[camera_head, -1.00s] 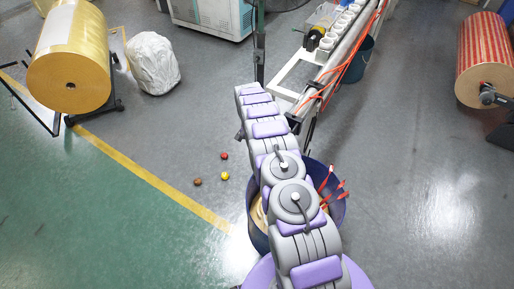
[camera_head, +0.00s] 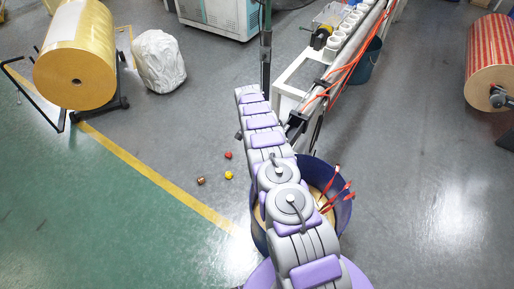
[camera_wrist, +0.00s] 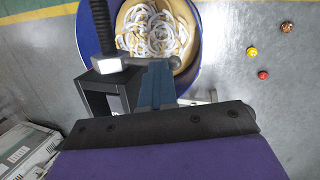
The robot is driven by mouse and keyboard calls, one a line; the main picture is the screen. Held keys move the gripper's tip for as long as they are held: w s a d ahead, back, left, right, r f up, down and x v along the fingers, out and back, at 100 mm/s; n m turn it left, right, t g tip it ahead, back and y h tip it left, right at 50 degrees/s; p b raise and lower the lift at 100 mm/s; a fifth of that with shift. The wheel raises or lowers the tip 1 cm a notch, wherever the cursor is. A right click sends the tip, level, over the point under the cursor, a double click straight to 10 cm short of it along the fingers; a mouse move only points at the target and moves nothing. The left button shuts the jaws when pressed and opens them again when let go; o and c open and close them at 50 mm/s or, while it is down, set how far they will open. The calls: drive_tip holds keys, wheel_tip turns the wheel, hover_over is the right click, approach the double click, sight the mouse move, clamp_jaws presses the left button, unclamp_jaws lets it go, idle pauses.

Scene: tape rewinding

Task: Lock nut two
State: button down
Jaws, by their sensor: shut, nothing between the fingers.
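No part can be told for sure as nut two. In the wrist view, a black lever (camera_wrist: 101,25) with a silver block (camera_wrist: 110,65) at its lower end stands above a black bracket (camera_wrist: 103,84). A grey rod runs right from the block toward my fingers. My gripper (camera_wrist: 157,72) is shut and empty, its dark blue fingers close to the rod's right end; I cannot tell whether they touch. In the head view my arm reaches toward the white machine frame (camera_head: 290,78), and the gripper is hidden behind the arm.
A blue bin (camera_head: 343,215) holding pale rings stands beneath my arm; its rim also shows in the wrist view (camera_wrist: 88,30). Red, yellow and brown balls lie on the floor. A large yellow roll (camera_head: 78,80) and a white covered bundle (camera_head: 159,62) stand left.

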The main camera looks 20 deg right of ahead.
drive_tip(key=shift+w+a+f, duration=0.15)
drive_tip(key=shift+a+f, duration=0.05)
drive_tip(key=shift+a, duration=0.25)
drive_tip(key=shift+r, duration=0.1)
drive_tip(key=d+v, duration=0.1)
drive_tip(key=v, duration=0.6)
drive_tip(key=shift+d+r, duration=0.2)
idle(0.3)
drive_tip(key=shift+a, duration=0.1)
